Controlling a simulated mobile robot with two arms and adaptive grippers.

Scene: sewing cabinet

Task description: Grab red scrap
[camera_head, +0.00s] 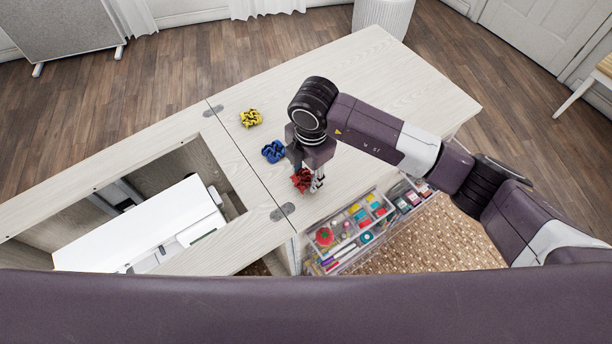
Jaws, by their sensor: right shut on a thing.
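The red scrap (301,181) is a crumpled piece at the front part of the pale wooden cabinet top (385,85). My right gripper (308,184) points down over it and is shut on it, its fingers partly hiding it. I cannot tell whether the scrap still touches the top. A blue scrap (273,151) lies just behind and left of it, close to my right gripper's body. A yellow scrap (250,118) lies farther back. My left gripper is not in view.
An open drawer (345,233) of sewing supplies juts out below the front edge. A white sewing machine (150,229) sits in the recess at left, with hinges (284,212) along the seam. The back right of the top is clear.

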